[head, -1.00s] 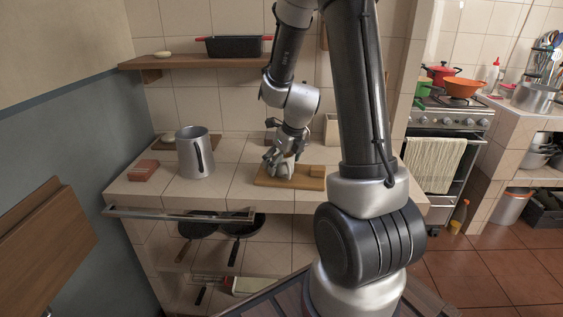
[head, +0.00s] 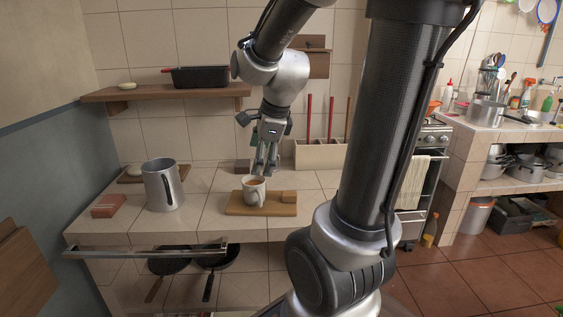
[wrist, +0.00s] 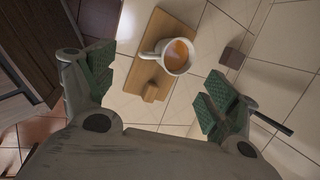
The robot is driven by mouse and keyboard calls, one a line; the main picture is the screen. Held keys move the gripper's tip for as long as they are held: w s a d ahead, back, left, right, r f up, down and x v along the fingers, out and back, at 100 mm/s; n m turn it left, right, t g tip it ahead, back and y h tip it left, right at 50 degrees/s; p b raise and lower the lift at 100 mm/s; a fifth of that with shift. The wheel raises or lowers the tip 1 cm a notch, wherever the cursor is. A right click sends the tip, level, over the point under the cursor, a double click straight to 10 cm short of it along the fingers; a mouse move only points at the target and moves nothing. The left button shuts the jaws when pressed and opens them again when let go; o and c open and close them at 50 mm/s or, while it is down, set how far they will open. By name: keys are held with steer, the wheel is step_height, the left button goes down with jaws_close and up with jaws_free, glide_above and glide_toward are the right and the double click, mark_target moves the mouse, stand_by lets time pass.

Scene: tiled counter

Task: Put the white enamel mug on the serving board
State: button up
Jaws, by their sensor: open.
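The white enamel mug (head: 254,191) stands upright on the wooden serving board (head: 240,209) on the tiled counter. In the wrist view the mug (wrist: 175,57) shows an orange-brown content, and its handle points left over the board (wrist: 156,27). A small wooden block (head: 289,196) sits at the board's right end. My gripper (head: 267,166) is above and slightly behind the mug, apart from it. In the wrist view my gripper (wrist: 158,90) has its green-padded fingers wide apart with nothing between them.
A grey metal jug (head: 162,186) and a reddish brick-like block (head: 108,206) stand on the counter's left. A small dark block (head: 242,166) and a beige holder with upright sticks (head: 320,155) stand behind. A shelf (head: 165,92) with a black pan (head: 205,77) hangs above.

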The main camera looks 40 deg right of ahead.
steer(key=s+a+r+n, duration=0.1)
steer(key=s+r+n, duration=0.1)
steer(key=s+n, duration=0.5)
steer(key=s+a+r+n, duration=0.1)
steer(key=s+r+n, duration=0.2)
steer(key=s+n, duration=0.4)
steer(key=shift+s+a+n, duration=0.35)
steer(key=shift+a+n, duration=0.05)
steer(key=shift+n, duration=4.5)
